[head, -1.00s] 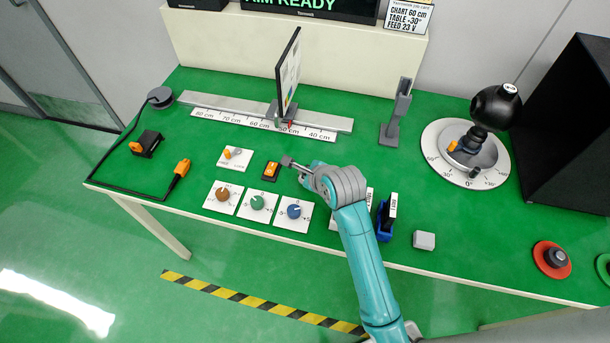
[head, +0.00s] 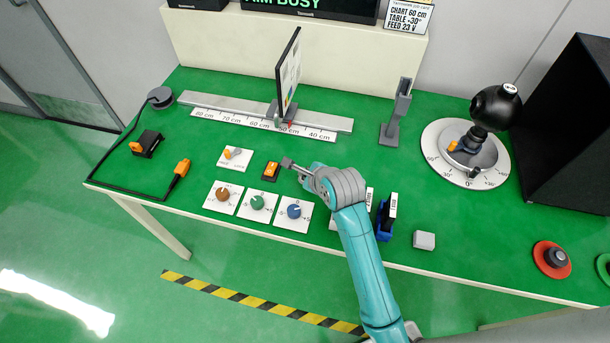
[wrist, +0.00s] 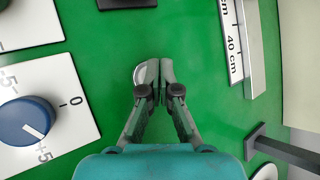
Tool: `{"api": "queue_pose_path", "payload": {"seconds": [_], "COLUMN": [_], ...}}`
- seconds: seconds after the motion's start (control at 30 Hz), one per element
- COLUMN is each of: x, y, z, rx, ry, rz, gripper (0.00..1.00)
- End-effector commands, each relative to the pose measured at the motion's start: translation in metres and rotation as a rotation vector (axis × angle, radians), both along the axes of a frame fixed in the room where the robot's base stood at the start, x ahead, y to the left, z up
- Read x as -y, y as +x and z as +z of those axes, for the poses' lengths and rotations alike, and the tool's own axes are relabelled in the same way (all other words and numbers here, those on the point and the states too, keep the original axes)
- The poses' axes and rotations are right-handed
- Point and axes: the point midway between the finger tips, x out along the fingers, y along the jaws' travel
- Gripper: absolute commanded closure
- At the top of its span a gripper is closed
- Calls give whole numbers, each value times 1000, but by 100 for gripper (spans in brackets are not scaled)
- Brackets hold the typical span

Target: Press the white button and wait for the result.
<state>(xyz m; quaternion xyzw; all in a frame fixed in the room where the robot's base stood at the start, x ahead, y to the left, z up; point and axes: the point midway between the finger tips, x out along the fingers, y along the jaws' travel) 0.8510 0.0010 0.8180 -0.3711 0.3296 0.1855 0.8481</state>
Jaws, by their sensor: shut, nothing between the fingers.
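A pale, roughly box-shaped piece (head: 424,240), the only thing here that could be the white button, sits at the front edge of the green table, right of the blue holder; I cannot tell whether it is pressed. My gripper (head: 287,162) is far to its left, beside the orange rocker switch (head: 270,171).
Brown, green and blue knobs (head: 293,211) stand on white plates near my gripper. A scaled rail (head: 230,107) carries an upright chart. A black ball on a round dial (head: 435,160) and a red-ringed black knob (head: 552,259) are at right. The table between rail and dial is partly clear.

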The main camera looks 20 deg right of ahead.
Motion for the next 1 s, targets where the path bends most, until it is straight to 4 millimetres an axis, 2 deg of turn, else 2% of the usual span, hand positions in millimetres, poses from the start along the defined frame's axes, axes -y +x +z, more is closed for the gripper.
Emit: {"api": "queue_pose_path", "payload": {"seconds": [0.43, 0.8, 1.0], "x": [0, 0, 0], "y": [0, 0, 0], "z": [-1, 14, 16], "rx": [-1, 0, 0], "ry": [-1, 0, 0], "rz": [-1, 0, 0], "gripper": [100, 100, 100]}}
